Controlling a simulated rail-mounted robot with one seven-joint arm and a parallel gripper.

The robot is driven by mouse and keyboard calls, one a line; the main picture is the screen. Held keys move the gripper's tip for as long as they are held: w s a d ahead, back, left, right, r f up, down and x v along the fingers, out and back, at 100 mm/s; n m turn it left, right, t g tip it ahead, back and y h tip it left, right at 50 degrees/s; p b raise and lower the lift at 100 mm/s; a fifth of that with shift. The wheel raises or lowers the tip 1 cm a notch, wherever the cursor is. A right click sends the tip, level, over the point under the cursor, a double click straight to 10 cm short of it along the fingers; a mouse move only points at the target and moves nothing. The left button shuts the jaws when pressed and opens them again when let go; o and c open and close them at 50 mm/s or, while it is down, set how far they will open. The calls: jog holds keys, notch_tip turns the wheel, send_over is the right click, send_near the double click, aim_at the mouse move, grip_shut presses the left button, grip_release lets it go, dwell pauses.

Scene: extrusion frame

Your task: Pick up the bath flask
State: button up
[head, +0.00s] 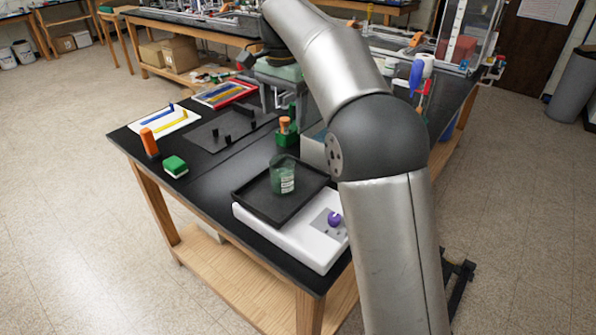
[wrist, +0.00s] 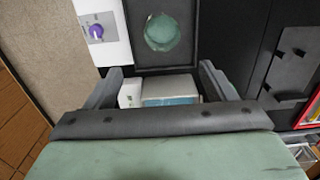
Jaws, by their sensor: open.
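The bath flask (head: 283,178) is a greenish, see-through vessel with a white label. It stands upright on a black tray (head: 250,203) on a white device with a purple knob. In the wrist view the flask (wrist: 162,33) shows from above, beyond my fingertips at the top of the picture. My gripper (wrist: 160,78) is open with nothing held between its fingers. In the head view my gripper (head: 283,98) is behind the flask, higher in the picture and apart from it; my arm partly hides that area.
The white device (head: 300,240) lies at the table's front edge. A pale box (head: 313,152) stands behind the tray, partly hidden by my arm. A green-and-orange item (head: 286,130) is nearby. An orange block (head: 149,142) and a green block (head: 175,166) stand at the left.

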send_near(283, 176)
jog(key=w+f, duration=0.3)
jog(key=f, duration=0.2)
jog(key=shift+a+f, duration=0.15)
jog(key=shift+f, duration=2.65)
jog(key=c, duration=1.1)
